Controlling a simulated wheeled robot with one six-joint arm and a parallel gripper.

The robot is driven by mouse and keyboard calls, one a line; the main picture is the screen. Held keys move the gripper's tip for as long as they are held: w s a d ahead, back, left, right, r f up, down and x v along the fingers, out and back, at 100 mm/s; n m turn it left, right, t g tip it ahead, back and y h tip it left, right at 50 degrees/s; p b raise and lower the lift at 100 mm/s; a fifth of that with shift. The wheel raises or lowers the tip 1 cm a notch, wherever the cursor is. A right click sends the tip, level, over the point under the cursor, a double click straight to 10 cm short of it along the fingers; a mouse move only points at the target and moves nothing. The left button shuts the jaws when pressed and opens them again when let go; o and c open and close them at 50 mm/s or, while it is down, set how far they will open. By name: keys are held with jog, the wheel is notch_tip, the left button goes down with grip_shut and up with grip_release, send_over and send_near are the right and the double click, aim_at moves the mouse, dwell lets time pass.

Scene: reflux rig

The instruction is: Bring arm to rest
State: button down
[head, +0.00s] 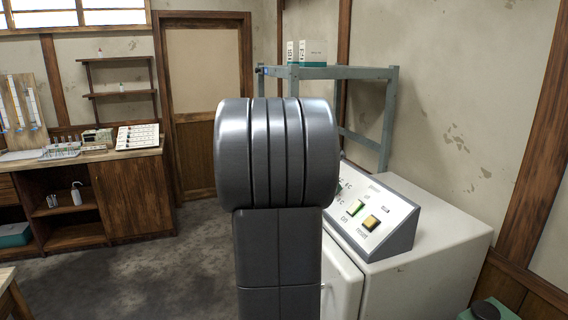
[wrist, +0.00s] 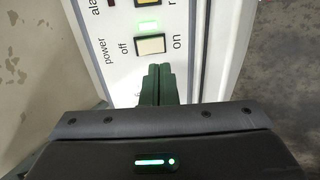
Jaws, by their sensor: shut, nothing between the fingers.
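My gripper (wrist: 157,84) shows in the wrist view with its dark green fingers pressed together and nothing between them. The fingertips point at the control panel (wrist: 195,60), close to the pale power switch (wrist: 150,44), which is marked off and on. A green lamp (wrist: 148,27) beside the switch is lit. I cannot tell whether the fingertips touch the panel. In the head view a thick grey link of my arm fills the middle and hides the gripper. The sloped panel (head: 384,190) shows to its right, on a white cabinet (head: 430,255).
A grey-green metal frame (head: 330,72) stands behind the cabinet, with boxes (head: 313,52) on top. A wooden bench (head: 110,158) with glassware and racks stands at the left wall, under shelves (head: 120,93). A door (head: 205,100) is at the back.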

jog(key=shift+s+a+r, duration=0.1)
jog(key=shift+a+r, duration=0.3)
jog(key=shift+r, duration=0.2)
jog(key=shift+f, duration=0.1)
